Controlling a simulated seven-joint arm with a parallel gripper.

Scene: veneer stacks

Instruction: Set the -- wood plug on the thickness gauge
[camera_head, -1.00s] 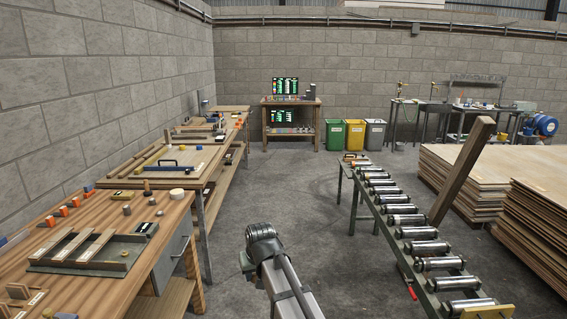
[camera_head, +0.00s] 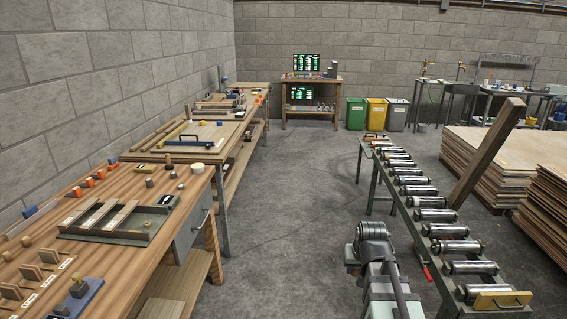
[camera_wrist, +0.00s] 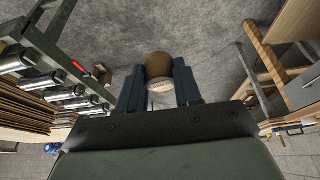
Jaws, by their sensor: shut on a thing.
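In the wrist view a round brown wood plug (camera_wrist: 159,66) with a pale lower face sits between the two dark fingers of my gripper (camera_wrist: 159,82), which is shut on it. Floor shows behind the plug, and nothing touches it but the fingers. In the head view my arm's end shows over the aisle between bench and roller conveyor; the jaws and plug are hidden there. A blue base with a dark block (camera_head: 80,291) stands at the near left of the bench. I cannot tell whether it is the thickness gauge.
The wooden bench (camera_head: 190,197) along the left wall holds a slatted tray (camera_head: 150,233), upright wooden pieces and several small plugs. The roller conveyor (camera_head: 433,215) and veneer stacks (camera_head: 500,160) stand right. The floor (camera_head: 290,215) between is clear.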

